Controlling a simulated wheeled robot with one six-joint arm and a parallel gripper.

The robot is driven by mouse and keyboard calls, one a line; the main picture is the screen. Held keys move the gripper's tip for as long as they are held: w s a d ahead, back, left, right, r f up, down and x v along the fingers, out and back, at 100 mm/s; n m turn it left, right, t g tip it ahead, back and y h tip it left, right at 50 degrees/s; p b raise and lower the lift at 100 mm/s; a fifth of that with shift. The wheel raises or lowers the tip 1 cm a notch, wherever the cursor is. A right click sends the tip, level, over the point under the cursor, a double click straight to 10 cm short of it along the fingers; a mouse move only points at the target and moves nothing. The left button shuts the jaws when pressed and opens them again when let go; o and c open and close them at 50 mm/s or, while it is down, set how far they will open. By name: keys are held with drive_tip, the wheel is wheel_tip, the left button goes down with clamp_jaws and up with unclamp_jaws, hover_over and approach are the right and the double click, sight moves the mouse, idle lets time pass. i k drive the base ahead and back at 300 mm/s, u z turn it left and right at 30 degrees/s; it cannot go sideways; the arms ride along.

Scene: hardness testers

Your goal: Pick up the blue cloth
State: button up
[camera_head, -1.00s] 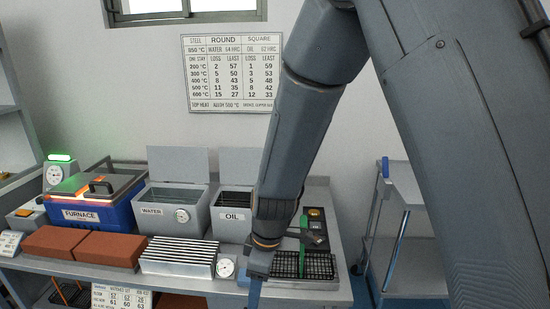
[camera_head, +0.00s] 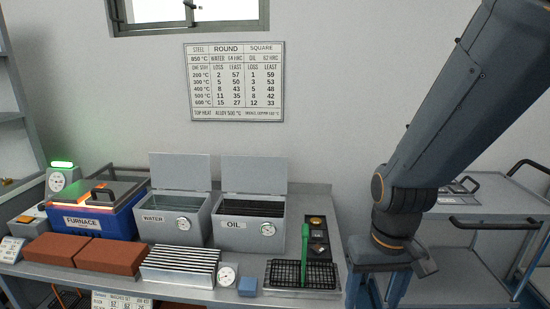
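A small blue square piece (camera_head: 248,286), which looks like the folded blue cloth, lies on the front of the bench between a round dial and a black mesh tray. My gripper (camera_head: 405,265) is at the right, beyond the bench's right end and in front of a grey cart, well apart from the blue piece. Its fingers are dark and small in the picture, so I cannot tell whether they are open or shut. I see no object clearly in it.
The black mesh tray (camera_head: 302,275) has a green upright tool (camera_head: 305,245) in it. The dial (camera_head: 227,274), slotted metal block (camera_head: 180,264) and red bricks (camera_head: 110,253) line the front. The water tank (camera_head: 170,222), oil tank (camera_head: 247,225) and glowing furnace (camera_head: 100,212) stand behind. The grey cart (camera_head: 490,208) is at right.

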sight(249, 286)
drive_tip(key=k, duration=0.5)
drive_tip(key=u, duration=1.1)
drive_tip(key=i, duration=0.95)
drive_tip(key=z, duration=1.7)
